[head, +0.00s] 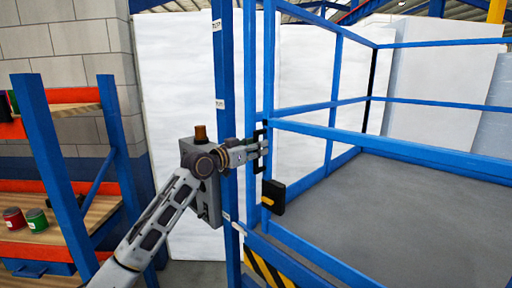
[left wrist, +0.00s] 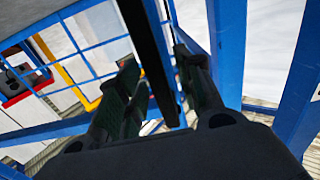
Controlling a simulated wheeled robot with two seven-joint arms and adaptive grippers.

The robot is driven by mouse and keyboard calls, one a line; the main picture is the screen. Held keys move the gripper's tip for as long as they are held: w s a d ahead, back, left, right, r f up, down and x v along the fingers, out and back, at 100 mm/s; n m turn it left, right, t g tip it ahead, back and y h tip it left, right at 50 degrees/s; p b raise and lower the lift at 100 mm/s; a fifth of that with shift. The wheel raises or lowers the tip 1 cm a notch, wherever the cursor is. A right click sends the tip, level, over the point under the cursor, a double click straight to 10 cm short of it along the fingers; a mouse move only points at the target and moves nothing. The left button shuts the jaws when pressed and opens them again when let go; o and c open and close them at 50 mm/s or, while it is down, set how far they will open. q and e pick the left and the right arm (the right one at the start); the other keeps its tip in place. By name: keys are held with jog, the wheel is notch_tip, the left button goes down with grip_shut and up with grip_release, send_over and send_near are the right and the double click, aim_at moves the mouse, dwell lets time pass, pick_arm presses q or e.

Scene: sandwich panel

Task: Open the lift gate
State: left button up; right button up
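The lift gate (head: 330,130) is a frame of blue rails at the near side of the lift platform, and it looks closed. A black upright handle (head: 258,135) sits on its left end; it shows in the left wrist view as a dark bar (left wrist: 148,45). My left gripper (head: 264,147) is at this handle. In the left wrist view its two fingers stand on either side of the bar, with a narrow gap showing; firm contact cannot be told. A black box with an orange mark (head: 274,197) is fixed below the handle. My right gripper is not in view.
A blue post (head: 223,60) and a grey box with an orange-brown top (head: 200,145) stand beside my left arm. A shelf rack with red and green cans (head: 37,219) is at the left. The grey platform floor (head: 400,220) is bare.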

pick_arm(q)
grip_shut()
jog(key=shift+s+a, duration=0.1)
dwell(0.3)
